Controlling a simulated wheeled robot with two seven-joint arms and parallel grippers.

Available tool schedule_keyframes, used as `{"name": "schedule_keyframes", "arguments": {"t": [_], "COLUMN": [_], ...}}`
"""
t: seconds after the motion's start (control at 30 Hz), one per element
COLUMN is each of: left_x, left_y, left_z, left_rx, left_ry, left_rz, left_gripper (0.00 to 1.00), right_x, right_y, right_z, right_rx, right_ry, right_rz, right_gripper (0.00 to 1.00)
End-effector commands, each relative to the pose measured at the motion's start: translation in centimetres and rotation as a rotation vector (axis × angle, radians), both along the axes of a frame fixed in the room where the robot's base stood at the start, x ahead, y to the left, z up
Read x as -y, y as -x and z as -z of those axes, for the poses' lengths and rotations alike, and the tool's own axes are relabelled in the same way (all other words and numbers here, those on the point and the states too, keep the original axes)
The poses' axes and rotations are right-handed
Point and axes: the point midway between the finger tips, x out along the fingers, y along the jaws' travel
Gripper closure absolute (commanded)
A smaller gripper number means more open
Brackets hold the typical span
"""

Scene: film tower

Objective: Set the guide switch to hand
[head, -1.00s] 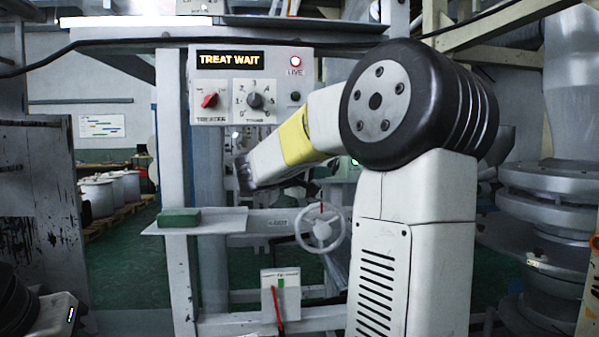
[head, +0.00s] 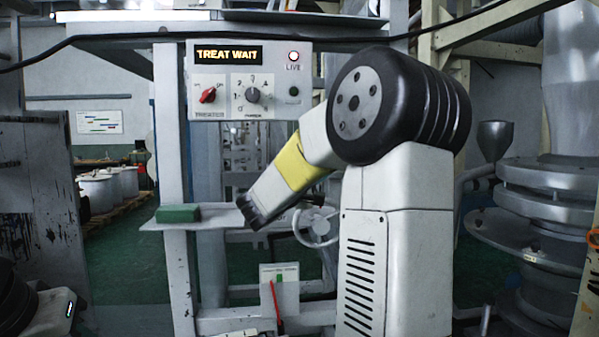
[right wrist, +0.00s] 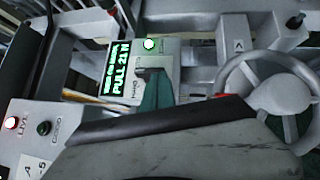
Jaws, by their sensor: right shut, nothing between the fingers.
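In the right wrist view, a light panel (right wrist: 172,50) has a green-lit display reading PULL 21 N, a lit green lamp (right wrist: 149,44) and the label HAND. A dark grey piece beside the label may be its switch; its setting cannot be told. In the head view this panel is hidden behind my right arm. My right arm reaches left and down, with its dark end (head: 252,212) in front of the shelf and handwheel. My left gripper is out of view; part of my left arm shows at bottom left.
A control box (head: 271,57) reads TREAT WAIT, with a red knob, a grey dial and a lamp. A green block (head: 178,213) lies on a shelf (head: 225,217). A white handwheel (head: 316,227) and a small box (head: 279,281) with a red lever stand below.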

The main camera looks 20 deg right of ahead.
Motion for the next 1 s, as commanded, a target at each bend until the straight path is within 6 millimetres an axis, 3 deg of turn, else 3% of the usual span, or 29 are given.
{"name": "schedule_keyframes", "arguments": {"t": [1.0], "left_x": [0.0], "left_y": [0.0], "left_z": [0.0], "left_rx": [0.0], "left_ry": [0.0], "left_rz": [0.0], "left_gripper": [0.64], "right_x": [0.66], "right_y": [0.16], "right_z": [0.68], "right_rx": [-0.013], "right_ry": [0.054], "right_rz": [0.001], "right_gripper": [1.0]}}
